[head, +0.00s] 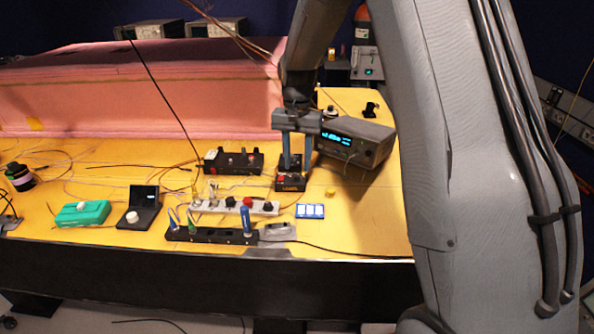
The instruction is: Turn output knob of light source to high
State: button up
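My gripper (297,166) points straight down in the head view, its two blue-grey fingers apart with a gap between them. Its fingertips are over or just behind a small black box (290,184) with red and orange marks on top; I cannot tell whether they touch it. Nothing clear shows between the fingers. No label shows which device is the light source. Another black box (233,161) with small knobs lies left of the gripper. A grey instrument with a lit cyan display (355,141) stands tilted to the right, partly behind my gripper.
A green box (82,214) and a black device with a white knob (138,213) are at left. Loose cables cross the yellow table (370,220). Pink foam (150,92) stands behind.

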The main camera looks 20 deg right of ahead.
aim_at(297, 175)
jog(key=shift+r+b, duration=0.5)
jog(key=shift+r, duration=1.7)
jog(key=s+f+n, duration=0.2)
jog(key=s, duration=0.6)
jog(key=s+f+n+t+b, duration=0.1)
jog(key=s+f+n, duration=0.1)
jog(key=s, duration=0.6)
jog(key=s+f+n, duration=0.2)
jog(key=s, duration=0.7)
jog(key=shift+s+f, duration=0.1)
jog(key=shift+f, duration=0.25)
